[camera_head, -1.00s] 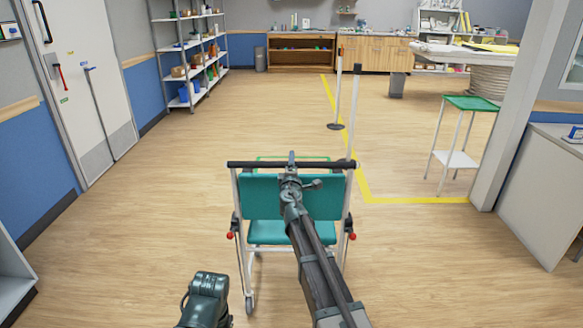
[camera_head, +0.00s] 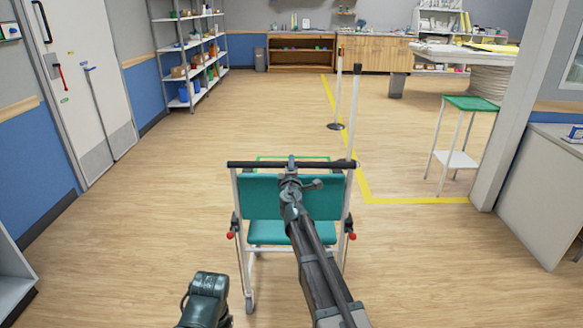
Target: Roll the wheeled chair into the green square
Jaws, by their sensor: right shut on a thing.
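The wheeled chair (camera_head: 258,188) has a teal back and seat, a white frame and a dark push bar (camera_head: 258,164) across the top. It stands upright on the floor in front of me, with its back towards me. My right gripper (camera_head: 291,163) is shut on the middle of the push bar. A thin green outline (camera_head: 268,158) on the floor, part of the green square, shows just past the bar; the chair hides the rest. My left arm shows only as a dark part at the bottom, and its gripper is out of view.
A green-topped stand (camera_head: 470,103) is farther right. Shelves (camera_head: 190,55) line the left wall.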

